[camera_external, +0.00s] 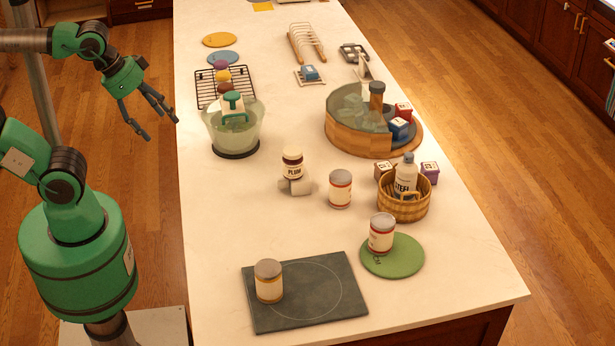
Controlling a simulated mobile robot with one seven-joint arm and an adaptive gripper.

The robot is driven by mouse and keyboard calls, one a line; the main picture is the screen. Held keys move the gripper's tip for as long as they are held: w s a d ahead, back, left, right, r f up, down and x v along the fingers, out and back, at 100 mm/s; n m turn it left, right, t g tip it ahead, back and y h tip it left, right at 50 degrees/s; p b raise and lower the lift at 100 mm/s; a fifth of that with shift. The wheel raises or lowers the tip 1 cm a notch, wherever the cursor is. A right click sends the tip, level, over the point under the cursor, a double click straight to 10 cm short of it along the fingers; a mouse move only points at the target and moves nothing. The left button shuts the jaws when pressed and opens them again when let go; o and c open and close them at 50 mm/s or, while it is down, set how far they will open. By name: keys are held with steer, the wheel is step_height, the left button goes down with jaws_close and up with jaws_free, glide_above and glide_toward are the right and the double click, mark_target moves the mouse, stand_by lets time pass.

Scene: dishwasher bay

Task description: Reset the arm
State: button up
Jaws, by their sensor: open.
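My green arm stands at the left of the counter. My gripper (152,118) is open, with its dark fingers spread apart and nothing between them. It hangs over the wooden floor just off the counter's left edge, tilted down and to the right. It touches nothing that I can see.
The long white counter (235,285) is closest. Near my gripper are a black wire rack (207,97) with small round items and a glass bowl (250,135). A round wooden tub (345,141), a wicker basket (405,210) and several jars stand farther right. The counter's left strip is clear.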

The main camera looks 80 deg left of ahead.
steer(key=shift+f+b, duration=1.15)
steer(key=shift+f, duration=0.45)
